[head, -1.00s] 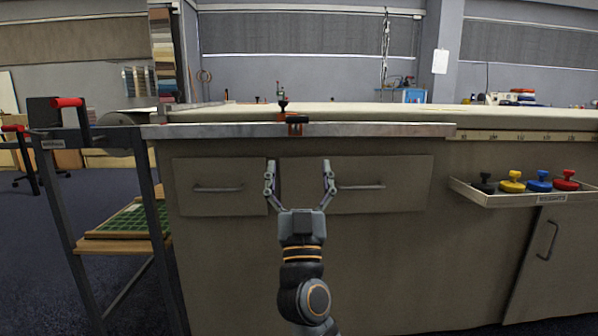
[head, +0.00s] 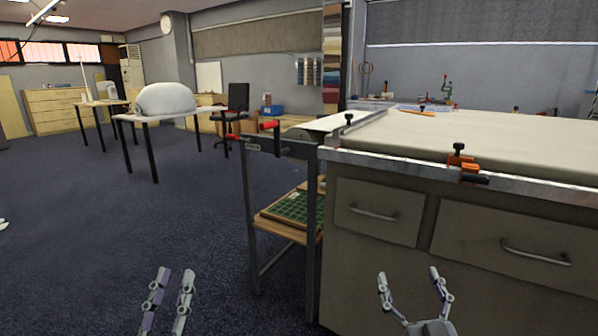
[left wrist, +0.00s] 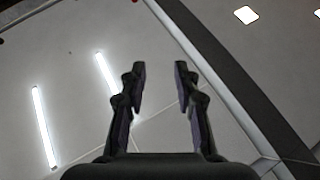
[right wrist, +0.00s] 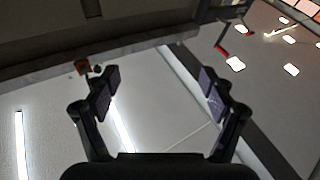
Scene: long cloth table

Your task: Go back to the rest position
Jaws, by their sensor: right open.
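My left gripper (head: 175,272) stands upright at the bottom of the head view, over the blue carpet. In the left wrist view its fingers (left wrist: 160,70) are apart, with a narrow empty gap between them. My right gripper (head: 409,274) points up at the lower right of the head view, in front of the cabinet below the table. In the right wrist view its fingers (right wrist: 160,80) are wide apart and nothing is between them. Both wrist cameras look up at the ceiling.
The long cloth table (head: 480,145) with drawers fills the right side. An orange and black clamp (head: 461,162) sits on its edge. A dark frame (head: 250,205) with red handles and a green tray (head: 292,207) stands at its left end. The carpet (head: 90,230) at left is open.

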